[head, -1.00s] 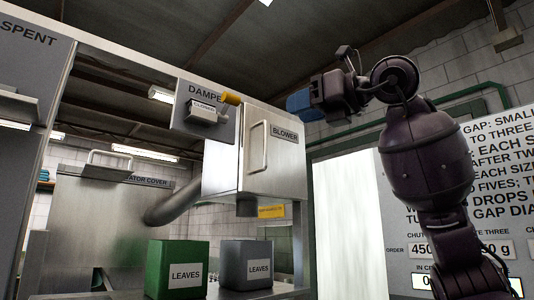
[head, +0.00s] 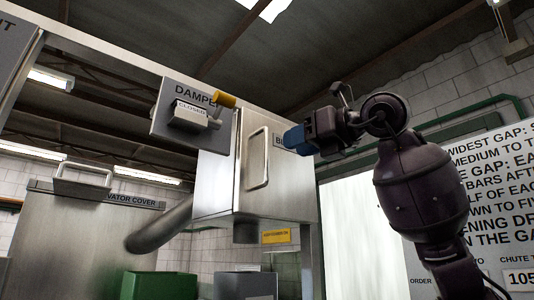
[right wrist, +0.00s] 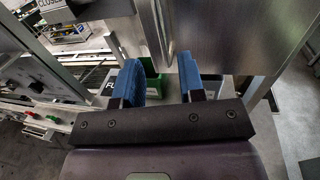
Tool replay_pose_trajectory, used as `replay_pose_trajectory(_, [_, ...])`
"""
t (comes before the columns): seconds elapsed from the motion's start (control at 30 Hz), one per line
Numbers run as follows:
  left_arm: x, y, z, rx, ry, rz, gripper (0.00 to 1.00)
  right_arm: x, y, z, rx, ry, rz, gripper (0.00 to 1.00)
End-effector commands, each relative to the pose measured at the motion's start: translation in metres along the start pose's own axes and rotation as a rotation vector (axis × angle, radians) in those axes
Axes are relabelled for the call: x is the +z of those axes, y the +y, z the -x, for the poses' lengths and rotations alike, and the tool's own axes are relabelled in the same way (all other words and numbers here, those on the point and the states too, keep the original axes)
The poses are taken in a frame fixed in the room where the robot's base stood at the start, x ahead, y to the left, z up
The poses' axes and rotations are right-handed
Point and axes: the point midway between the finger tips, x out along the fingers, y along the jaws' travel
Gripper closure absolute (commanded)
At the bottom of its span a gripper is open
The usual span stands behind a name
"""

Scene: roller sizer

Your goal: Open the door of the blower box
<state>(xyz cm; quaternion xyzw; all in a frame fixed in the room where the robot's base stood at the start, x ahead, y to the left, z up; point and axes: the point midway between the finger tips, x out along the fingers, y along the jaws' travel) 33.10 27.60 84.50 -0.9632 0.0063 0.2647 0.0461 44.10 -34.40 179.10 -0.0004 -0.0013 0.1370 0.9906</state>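The blower box (head: 285,185) is a metal box hanging beside the damper panel. Its door looks closed and carries an upright loop handle (head: 258,158). My right gripper (head: 292,138) is in front of the right part of the door, covering most of the BLOWER label. It is to the right of the handle and not around it. In the right wrist view my gripper (right wrist: 160,80) has its two blue fingers apart with nothing between them. An upright metal bar, seemingly the handle (right wrist: 151,30), shows ahead of the fingers. My left gripper is not in view.
The damper panel (head: 170,130) with its yellow-knobbed lever (head: 225,100) is left of the box. A slanting duct (head: 160,228) runs below it. A green bin (head: 155,286) and a grey bin (head: 245,284) stand lower down. A text board (head: 490,180) is at the right.

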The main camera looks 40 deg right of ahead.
Motion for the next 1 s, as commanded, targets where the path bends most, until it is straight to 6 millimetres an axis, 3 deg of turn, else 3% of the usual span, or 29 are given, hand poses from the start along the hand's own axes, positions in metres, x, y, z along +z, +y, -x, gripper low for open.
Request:
replay_pose_trajectory(0.2, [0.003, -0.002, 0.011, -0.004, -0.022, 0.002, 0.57, 0.001, 0.0, -0.04, 0.002, 0.004, -0.003, 0.64])
replay_pose_trajectory(0.43, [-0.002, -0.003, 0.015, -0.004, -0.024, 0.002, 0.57, 0.001, 0.0, -0.072, 0.001, 0.003, -0.002, 0.64])
replay_pose_trajectory(0.63, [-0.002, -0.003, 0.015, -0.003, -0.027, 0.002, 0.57, 0.0, 0.0, -0.084, 0.001, 0.001, -0.001, 0.64])
replay_pose_trajectory(0.93, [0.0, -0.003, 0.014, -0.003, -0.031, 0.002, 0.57, -0.001, 0.0, -0.086, 0.0, 0.001, -0.001, 0.64])
replay_pose_trajectory(1.0, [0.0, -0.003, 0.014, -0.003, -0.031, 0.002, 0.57, -0.001, 0.0, -0.086, 0.0, 0.002, -0.001, 0.73])
